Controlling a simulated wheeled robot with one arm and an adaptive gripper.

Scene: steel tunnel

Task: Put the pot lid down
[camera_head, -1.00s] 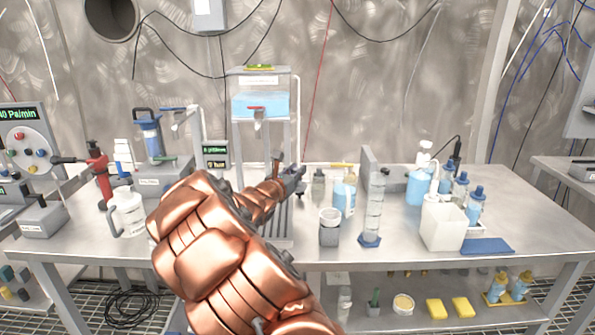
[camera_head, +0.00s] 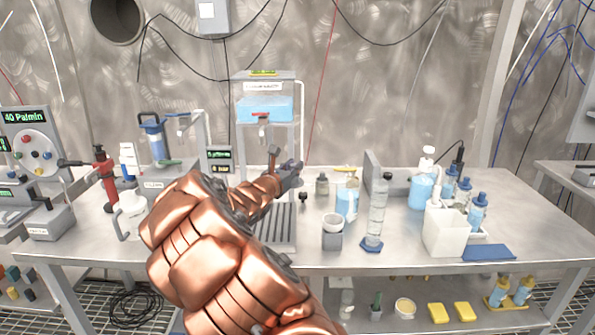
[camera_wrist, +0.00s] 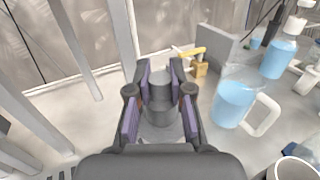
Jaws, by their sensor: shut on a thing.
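My gripper (camera_head: 290,172) is over the back middle of the steel bench, left of a small grey pot (camera_head: 322,186). In the wrist view my gripper (camera_wrist: 160,72) has its purple-padded fingers on either side of a grey cylindrical shape (camera_wrist: 160,104). It is shut on the pot lid, which is mostly hidden by the fingers, and I cannot clearly separate its edge from the grey shape behind. A small dark piece (camera_head: 303,196) shows just below the fingertips in the head view; I cannot tell whether it touches the bench.
A beaker of blue liquid (camera_head: 347,202) stands right of the grey pot and appears as a handled jug (camera_wrist: 236,100) in the wrist view. A tall measuring cylinder (camera_head: 376,215) is further right. A blue water tank on a stand (camera_head: 265,108) rises behind. A ribbed tray (camera_head: 278,232) lies in front.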

